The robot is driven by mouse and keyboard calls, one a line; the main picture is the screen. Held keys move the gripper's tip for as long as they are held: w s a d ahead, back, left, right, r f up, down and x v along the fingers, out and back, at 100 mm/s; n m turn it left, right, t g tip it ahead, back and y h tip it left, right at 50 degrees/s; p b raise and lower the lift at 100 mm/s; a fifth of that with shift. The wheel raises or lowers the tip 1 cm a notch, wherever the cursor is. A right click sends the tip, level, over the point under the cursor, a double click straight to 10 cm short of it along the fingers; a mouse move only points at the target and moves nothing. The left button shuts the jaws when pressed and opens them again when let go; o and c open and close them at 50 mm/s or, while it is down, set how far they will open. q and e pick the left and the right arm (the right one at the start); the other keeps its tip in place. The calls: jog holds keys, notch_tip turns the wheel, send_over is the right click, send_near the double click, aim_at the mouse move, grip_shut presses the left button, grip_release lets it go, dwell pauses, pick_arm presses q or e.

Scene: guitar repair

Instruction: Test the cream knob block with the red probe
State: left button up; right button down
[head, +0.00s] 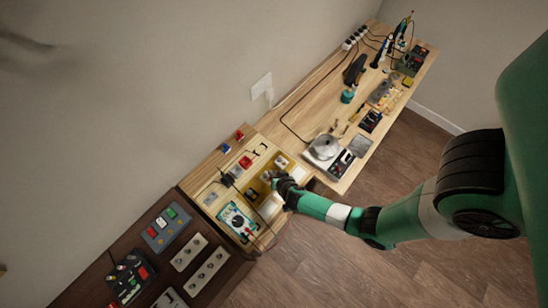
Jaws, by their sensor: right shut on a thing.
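My right gripper (273,180) reaches in from the right over the yellow compartment tray (262,190) on the light wooden bench. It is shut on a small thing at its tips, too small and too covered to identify. A cream block with dark spots (283,162) lies in the tray just beyond the gripper; whether it is the cream knob block I cannot tell. A teal device (237,218), like a meter, lies at the tray's near left. Small red parts (248,232) show at its edge; I cannot tell whether one is the red probe. My left gripper is not in view.
A dark bench at lower left holds a grey-blue button box (166,228), a dark box (131,277) and pale blocks with round knobs (189,252). A wall runs behind.

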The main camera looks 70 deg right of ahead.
jog(key=shift+f, duration=0.35)
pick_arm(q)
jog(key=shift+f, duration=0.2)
pick_arm(e)
jog(key=shift+r, duration=0.15)
pick_arm(q)
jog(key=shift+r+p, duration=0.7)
jog(key=shift+p, duration=0.1)
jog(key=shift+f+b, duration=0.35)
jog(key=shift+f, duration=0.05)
pick_arm(e)
jog(key=shift+f, duration=0.65)
dwell(0.6)
pick_arm(q)
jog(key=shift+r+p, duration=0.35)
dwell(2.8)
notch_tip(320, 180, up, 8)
jog(key=p, duration=0.7)
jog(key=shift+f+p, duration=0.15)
jog(key=shift+p, duration=0.15)
pick_arm(e)
notch_tip(320, 180, up, 6)
